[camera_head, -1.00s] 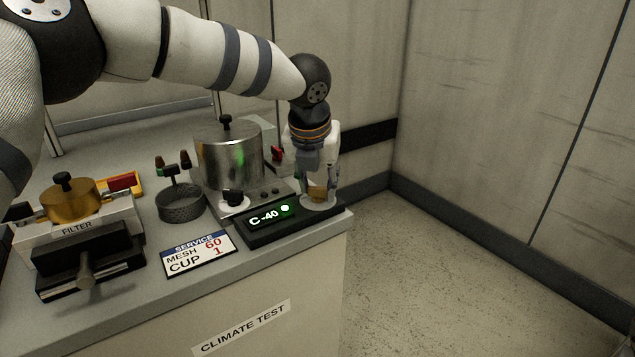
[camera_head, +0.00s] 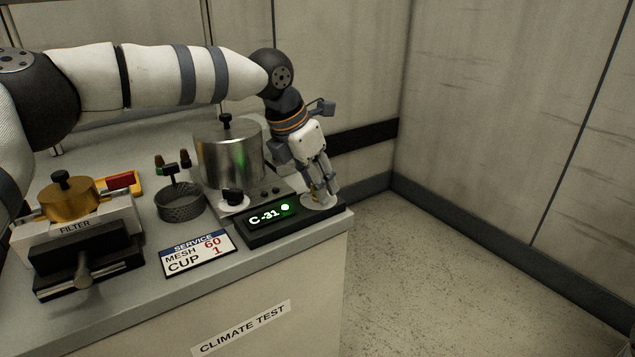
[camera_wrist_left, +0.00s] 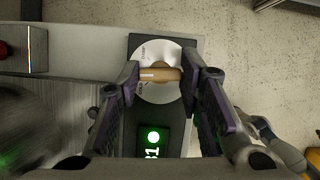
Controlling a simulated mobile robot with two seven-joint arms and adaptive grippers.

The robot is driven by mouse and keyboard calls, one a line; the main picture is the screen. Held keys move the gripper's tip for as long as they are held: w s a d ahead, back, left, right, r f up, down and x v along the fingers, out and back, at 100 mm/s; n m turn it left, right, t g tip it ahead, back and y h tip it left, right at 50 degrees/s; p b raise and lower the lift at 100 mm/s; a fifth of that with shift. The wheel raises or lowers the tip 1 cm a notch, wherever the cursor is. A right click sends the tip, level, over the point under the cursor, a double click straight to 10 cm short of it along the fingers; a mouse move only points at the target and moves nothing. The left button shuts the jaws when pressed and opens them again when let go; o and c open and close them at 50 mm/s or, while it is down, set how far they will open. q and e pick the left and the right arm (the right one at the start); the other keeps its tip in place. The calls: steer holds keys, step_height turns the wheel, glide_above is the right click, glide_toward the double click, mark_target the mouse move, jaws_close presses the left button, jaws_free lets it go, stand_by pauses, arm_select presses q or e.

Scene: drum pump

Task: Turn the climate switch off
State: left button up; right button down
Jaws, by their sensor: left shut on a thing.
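The climate switch is a brass-coloured bar knob (camera_wrist_left: 160,74) on a round pale dial plate (camera_wrist_left: 158,54), seen in the left wrist view. The plate (camera_head: 318,203) sits at the right end of the black control box (camera_head: 262,235) in the head view. My left gripper (camera_head: 326,199) is shut on the knob, one finger on each side; it also shows in the left wrist view (camera_wrist_left: 165,82). The display (camera_head: 264,218) reads "C -31" beside a lit green lamp (camera_head: 285,207). My right gripper is not in view.
A metal pot (camera_head: 228,152) with a black-knobbed lid stands left of the gripper. A mesh basket (camera_head: 180,203), a filter unit (camera_head: 75,225) and a service card (camera_head: 199,253) sit further left. The counter ends just right of the control box.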

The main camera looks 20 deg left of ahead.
arm_select(q)
steer(key=shift+f+m+g, duration=0.15)
steer(key=shift+m+g, duration=0.15)
steer(key=shift+m, duration=0.3)
steer(key=o, duration=1.2)
steer(key=shift+c, duration=0.2)
steer(key=v, duration=1.2)
steer(key=shift+a, duration=0.2)
